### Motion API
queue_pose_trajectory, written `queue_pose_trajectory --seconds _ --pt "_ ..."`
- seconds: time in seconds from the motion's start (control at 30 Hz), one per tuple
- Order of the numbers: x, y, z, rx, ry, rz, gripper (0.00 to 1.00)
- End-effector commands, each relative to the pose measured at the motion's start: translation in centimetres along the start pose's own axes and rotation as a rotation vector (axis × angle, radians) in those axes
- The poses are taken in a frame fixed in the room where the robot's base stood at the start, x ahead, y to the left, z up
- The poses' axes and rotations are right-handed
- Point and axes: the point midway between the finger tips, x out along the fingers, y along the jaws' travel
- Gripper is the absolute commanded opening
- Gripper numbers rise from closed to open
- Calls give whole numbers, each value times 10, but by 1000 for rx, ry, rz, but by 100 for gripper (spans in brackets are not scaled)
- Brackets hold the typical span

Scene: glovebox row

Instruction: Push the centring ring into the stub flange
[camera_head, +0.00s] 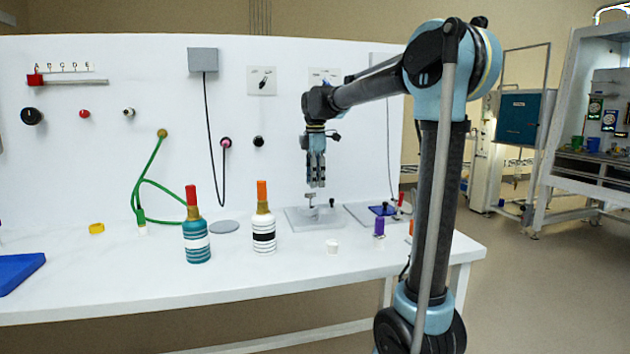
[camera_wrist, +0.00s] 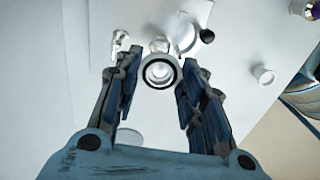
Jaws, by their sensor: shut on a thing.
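My gripper (camera_head: 316,184) points straight down over a clear plate (camera_head: 298,222) on the bench. In the wrist view its fingers (camera_wrist: 158,75) close around a pale ring with a dark inner band (camera_wrist: 160,72), which I take to be the centring ring. A small metal fitting (camera_head: 311,200) shows just under the fingertips in the head view; I cannot tell whether it is the stub flange. In the wrist view a round silver end (camera_wrist: 159,45) shows just beyond the ring, partly hidden by it. Whether ring and flange touch is unclear.
A black knob (camera_head: 332,202) stands on the plate. A small white cup (camera_head: 332,246) stands in front of it. Two bottles, teal-striped (camera_head: 196,240) and black-striped (camera_head: 264,230), stand left. A purple vial (camera_head: 379,228) and blue piece (camera_head: 382,210) lie right.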

Motion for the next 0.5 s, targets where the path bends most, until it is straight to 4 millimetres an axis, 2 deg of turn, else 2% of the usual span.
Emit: queue_pose_trajectory --seconds 0.27,0.5 --pt "2 1 -1 1 0 2 21" --pt "16 1 -1 0 0 2 21"
